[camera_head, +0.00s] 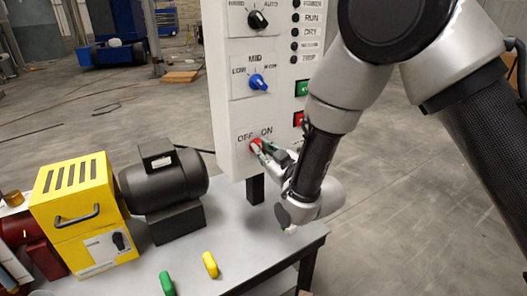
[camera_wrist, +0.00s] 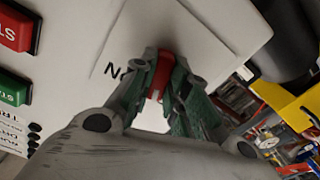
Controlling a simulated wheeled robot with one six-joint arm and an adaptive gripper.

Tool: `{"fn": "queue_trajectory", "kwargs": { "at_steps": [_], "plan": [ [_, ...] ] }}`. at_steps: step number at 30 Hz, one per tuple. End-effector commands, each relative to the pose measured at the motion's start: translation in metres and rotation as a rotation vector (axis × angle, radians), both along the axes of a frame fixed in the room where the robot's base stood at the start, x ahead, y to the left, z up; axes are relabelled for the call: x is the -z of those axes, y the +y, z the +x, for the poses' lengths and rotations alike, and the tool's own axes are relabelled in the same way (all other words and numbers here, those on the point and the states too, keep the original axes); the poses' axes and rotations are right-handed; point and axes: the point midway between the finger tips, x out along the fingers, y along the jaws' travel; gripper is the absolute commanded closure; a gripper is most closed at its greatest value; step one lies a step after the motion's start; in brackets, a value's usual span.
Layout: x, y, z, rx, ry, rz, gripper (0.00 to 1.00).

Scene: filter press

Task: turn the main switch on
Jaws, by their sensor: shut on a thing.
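The main switch is a red handle (camera_head: 256,145) low on the white control panel (camera_head: 226,100), between the labels OFF and ON. In the wrist view the red handle (camera_wrist: 160,76) sits between the two green-padded fingers of my gripper (camera_wrist: 162,82). My gripper (camera_head: 264,150) reaches the panel from the right and is shut on the red handle. The fingers hide part of the handle, so its exact angle is hard to tell.
Above are a blue selector knob (camera_head: 259,82), a black selector knob (camera_head: 258,19), and green (camera_head: 302,88) and red (camera_head: 299,119) push buttons. A yellow box (camera_head: 80,200), a black motor (camera_head: 165,180), and green (camera_head: 167,283) and yellow (camera_head: 210,264) handles are on the grey table (camera_head: 245,240).

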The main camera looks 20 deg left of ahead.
Motion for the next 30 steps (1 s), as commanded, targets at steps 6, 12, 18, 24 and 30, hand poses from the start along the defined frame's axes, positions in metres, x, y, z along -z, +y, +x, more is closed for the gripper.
{"fn": "queue_trajectory", "kwargs": {
  "at_steps": [6,12,18,24,30],
  "plan": [
    [0.0004,0.0001,-0.0004,-0.001,0.157,0.132,1.00],
    [0.0005,0.0001,-0.0006,-0.001,0.301,0.256,1.00],
    [0.0005,0.0001,-0.0006,0.000,0.446,0.379,1.00],
    [0.0005,0.0001,-0.0006,0.000,0.585,0.499,1.00],
    [0.0005,0.0001,-0.0007,0.000,0.705,0.601,1.00]
  ]
}}
